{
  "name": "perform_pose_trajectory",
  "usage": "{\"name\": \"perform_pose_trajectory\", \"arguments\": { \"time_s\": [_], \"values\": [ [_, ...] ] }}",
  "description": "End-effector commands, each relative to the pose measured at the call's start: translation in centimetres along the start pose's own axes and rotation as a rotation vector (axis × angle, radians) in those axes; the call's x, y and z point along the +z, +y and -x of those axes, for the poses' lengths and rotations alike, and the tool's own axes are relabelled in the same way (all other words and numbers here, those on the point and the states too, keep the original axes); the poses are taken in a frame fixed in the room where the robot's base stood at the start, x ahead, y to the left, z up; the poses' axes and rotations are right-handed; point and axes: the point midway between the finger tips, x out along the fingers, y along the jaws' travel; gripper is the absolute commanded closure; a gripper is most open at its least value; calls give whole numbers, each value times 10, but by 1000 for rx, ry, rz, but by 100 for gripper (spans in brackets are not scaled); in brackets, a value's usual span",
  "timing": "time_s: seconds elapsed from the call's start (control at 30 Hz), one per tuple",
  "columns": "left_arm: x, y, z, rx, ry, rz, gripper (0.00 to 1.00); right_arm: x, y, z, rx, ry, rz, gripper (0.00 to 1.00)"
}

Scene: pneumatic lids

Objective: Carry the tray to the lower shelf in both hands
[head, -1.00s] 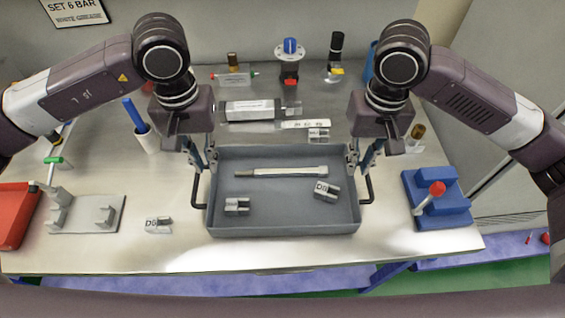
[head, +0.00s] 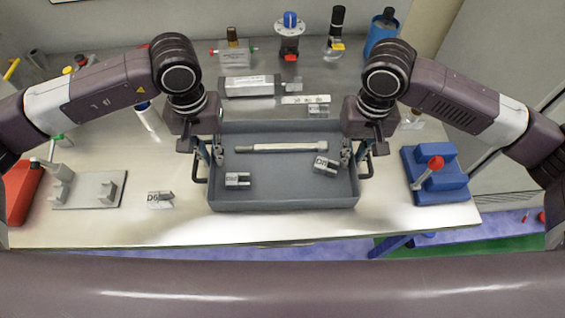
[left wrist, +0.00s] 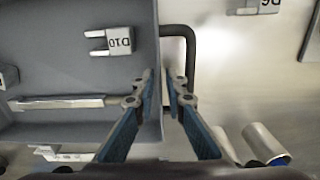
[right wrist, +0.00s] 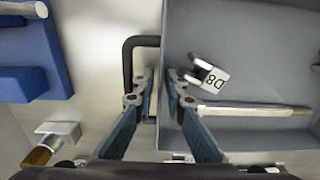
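The grey tray (head: 285,203) lies on the metal table, with a dark handle at each short side. The left handle (left wrist: 192,60) shows in the left wrist view and the right handle (right wrist: 127,62) in the right wrist view. The tray holds a long pale bar (head: 282,148), a D10 block (head: 237,180) and a D8 block (head: 323,167). My left gripper (head: 209,154) is open over the tray's left rim. My right gripper (head: 353,155) is open over its right rim. Each wrist view shows a gap between the fingertips; neither gripper visibly holds a handle.
A D6 block (head: 160,199) and a grey fixture (head: 90,190) stand left of the tray; a blue fixture with a red knob (head: 435,175) stands right. Several pneumatic parts stand behind. A blue-violet surface (head: 225,257) shows below the table's front edge; I cannot tell whether it is the shelf.

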Motion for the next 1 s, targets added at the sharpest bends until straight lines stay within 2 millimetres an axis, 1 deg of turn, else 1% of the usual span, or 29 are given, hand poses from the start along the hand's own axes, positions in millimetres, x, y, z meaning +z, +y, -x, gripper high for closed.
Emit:
{"name": "perform_pose_trajectory", "arguments": {
  "time_s": [0.1,0.33,0.37,0.43,0.47,1.0],
  "values": [
    [0,0,-4,-1,0,0,88,0,0,-4,1,0,0,88],
    [0,0,-4,0,0,0,88,0,0,-4,0,0,0,88],
    [0,0,-4,0,0,0,91,0,0,-4,0,0,0,91],
    [0,0,-4,0,0,0,98,0,0,-4,0,0,0,98],
    [0,0,-4,0,0,0,100,0,0,-4,0,0,0,100],
    [-1,0,-2,1,2,0,100,-1,0,-2,0,2,-1,100]
  ]
}}
